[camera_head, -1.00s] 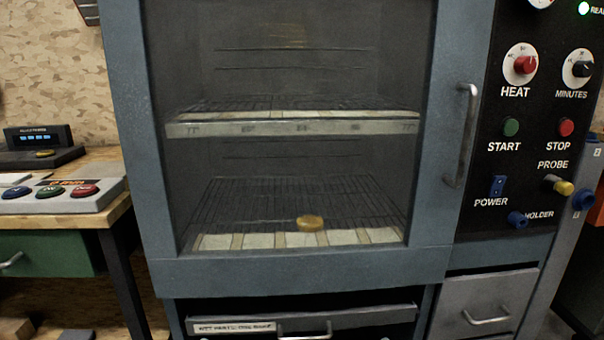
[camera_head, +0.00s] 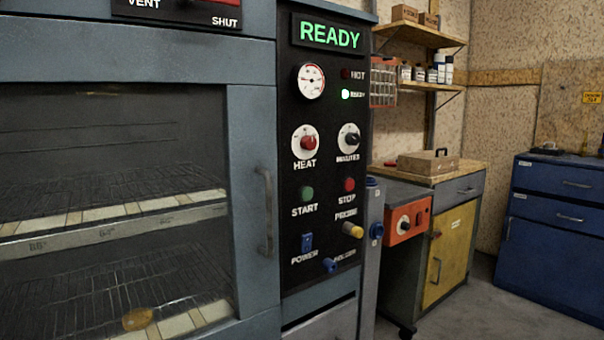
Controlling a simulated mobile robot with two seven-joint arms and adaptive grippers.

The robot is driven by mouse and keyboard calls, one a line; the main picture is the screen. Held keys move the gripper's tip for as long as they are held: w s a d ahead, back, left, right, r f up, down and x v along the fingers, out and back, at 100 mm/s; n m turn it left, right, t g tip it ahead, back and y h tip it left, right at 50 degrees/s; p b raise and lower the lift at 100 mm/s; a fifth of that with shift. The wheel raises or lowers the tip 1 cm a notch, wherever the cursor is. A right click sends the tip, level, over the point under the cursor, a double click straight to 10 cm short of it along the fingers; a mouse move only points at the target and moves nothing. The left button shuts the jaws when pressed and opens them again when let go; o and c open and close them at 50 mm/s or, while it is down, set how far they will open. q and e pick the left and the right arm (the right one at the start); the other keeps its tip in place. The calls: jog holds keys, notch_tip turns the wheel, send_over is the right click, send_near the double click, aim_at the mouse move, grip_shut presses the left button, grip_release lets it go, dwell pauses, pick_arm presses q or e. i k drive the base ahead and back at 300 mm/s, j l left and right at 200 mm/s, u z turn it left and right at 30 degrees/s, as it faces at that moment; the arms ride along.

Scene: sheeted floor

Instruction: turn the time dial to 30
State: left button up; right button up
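The time dial is the black knob on a white disc labelled MINUTES (camera_head: 349,140), on the oven's black control panel. Its scale figures are too small to read, so its setting cannot be told. The red HEAT knob (camera_head: 307,142) sits just left of it. The lit READY sign (camera_head: 330,35) is at the top of the panel, with a round gauge (camera_head: 310,81) below it. Neither of my grippers is in view.
The oven door (camera_head: 255,130) is shut, its handle left of the panel. START (camera_head: 307,194) and STOP (camera_head: 349,184) buttons sit below the dials. A workbench with an orange box (camera_head: 407,222) and a blue cabinet (camera_head: 560,225) stand to the right. Grey floor is clear between them.

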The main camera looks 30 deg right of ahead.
aim_at(352, 138)
jog(key=z, duration=1.3)
